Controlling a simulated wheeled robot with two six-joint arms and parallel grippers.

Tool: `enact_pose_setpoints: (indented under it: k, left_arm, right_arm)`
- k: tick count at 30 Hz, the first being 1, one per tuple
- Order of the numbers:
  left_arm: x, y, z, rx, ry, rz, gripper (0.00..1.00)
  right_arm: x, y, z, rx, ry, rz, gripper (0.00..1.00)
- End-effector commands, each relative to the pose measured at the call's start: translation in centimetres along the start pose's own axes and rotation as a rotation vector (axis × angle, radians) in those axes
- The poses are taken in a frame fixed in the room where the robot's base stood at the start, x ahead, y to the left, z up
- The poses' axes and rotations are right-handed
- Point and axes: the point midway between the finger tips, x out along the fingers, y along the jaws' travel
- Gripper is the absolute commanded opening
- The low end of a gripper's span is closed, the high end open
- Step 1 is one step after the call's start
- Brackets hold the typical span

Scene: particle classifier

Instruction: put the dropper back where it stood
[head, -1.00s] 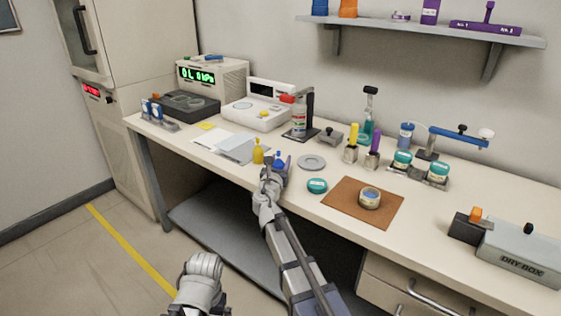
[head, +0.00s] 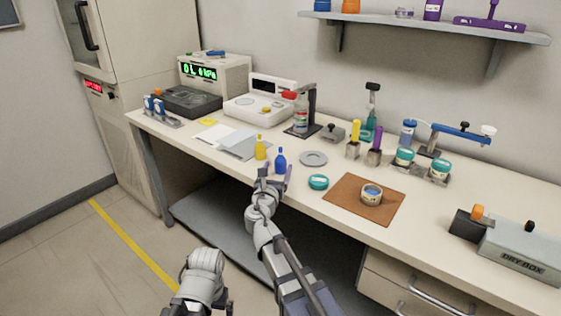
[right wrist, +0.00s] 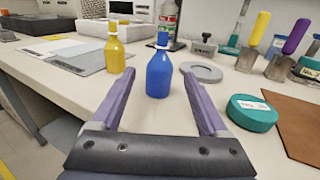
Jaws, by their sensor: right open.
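A blue dropper bottle (head: 280,161) stands upright near the front edge of the bench. It also shows in the right wrist view (right wrist: 159,75). A yellow dropper bottle (head: 260,150) stands to its left and a little farther back; it shows in the right wrist view (right wrist: 115,55) too. My right gripper (head: 277,175) is open and empty at the bench's front edge. Its two purple fingers point toward the blue bottle, which stands just beyond the fingertips, apart from them. My left gripper's jaws do not show; only a grey part of that arm is in view at the bottom.
A grey disc (head: 313,158) and a teal-lidded jar (head: 318,182) are to the right of the blue bottle. A brown mat (head: 345,200) holds an open jar (head: 371,194). Yellow- and purple-handled tools stand behind. Grey sheets (head: 240,146) lie to the left.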

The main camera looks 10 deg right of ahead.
Motion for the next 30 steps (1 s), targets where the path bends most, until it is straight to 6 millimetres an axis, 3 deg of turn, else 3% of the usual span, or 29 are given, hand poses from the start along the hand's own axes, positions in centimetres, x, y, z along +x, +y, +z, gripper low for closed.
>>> enact_pose_setpoints:
  k: [3, 9, 30]
  left_arm:
    - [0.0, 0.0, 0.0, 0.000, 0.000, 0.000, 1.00]
    - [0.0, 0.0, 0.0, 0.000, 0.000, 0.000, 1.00]
    - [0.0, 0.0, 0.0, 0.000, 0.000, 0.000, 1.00]
  right_arm:
    - [-2.1, -0.1, 0.0, 0.000, 0.000, 0.001, 0.77]
    - [-3.6, 0.0, 0.0, 0.000, 0.000, 0.000, 0.77]
    - [-3.7, 0.0, 0.0, 0.000, 0.000, -0.001, 0.77]
